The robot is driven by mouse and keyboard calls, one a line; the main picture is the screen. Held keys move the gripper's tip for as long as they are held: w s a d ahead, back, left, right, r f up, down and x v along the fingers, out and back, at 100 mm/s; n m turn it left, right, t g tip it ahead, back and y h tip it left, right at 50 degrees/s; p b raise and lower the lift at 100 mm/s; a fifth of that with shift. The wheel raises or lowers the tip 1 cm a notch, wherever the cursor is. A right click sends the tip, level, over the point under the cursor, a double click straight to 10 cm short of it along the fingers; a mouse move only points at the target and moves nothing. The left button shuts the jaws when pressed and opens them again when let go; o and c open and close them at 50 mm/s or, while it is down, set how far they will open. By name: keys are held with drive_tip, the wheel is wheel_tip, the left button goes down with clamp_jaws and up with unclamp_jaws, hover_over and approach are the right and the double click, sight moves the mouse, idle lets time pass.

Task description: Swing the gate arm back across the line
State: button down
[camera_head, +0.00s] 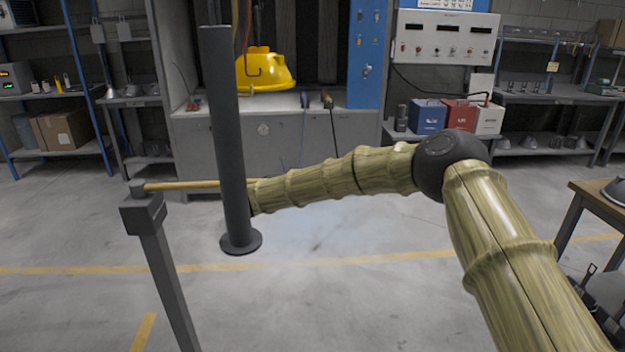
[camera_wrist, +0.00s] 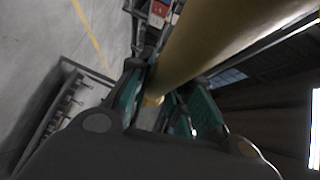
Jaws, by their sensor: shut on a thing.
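The gate arm (camera_head: 182,186) is a thin yellow rod in the head view. It runs level to the right from the top of a grey post (camera_head: 143,212) and passes behind a dark upright pole. In the wrist view the gate arm (camera_wrist: 215,42) is a thick yellow bar coming from the upper right to between the teal fingers of my gripper (camera_wrist: 160,103). The fingers are shut on it. In the head view my gripper is mostly hidden behind the dark pole, at the left end of my arm.
The dark pole (camera_head: 224,120) with a round foot stands close to my gripper. A yellow line (camera_head: 330,261) crosses the open grey floor. A wooden table (camera_head: 600,192) stands at the right.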

drive_tip(key=shift+s+d, duration=0.1)
drive_tip(key=shift+s, duration=0.2)
drive_tip(key=shift+s+d, duration=0.1)
drive_tip(key=shift+s, duration=0.2)
drive_tip(key=c, duration=1.3)
unclamp_jaws()
drive_tip(key=shift+a, duration=0.2)
drive_tip(key=v, duration=1.2)
drive_tip(key=shift+w+a, duration=0.1)
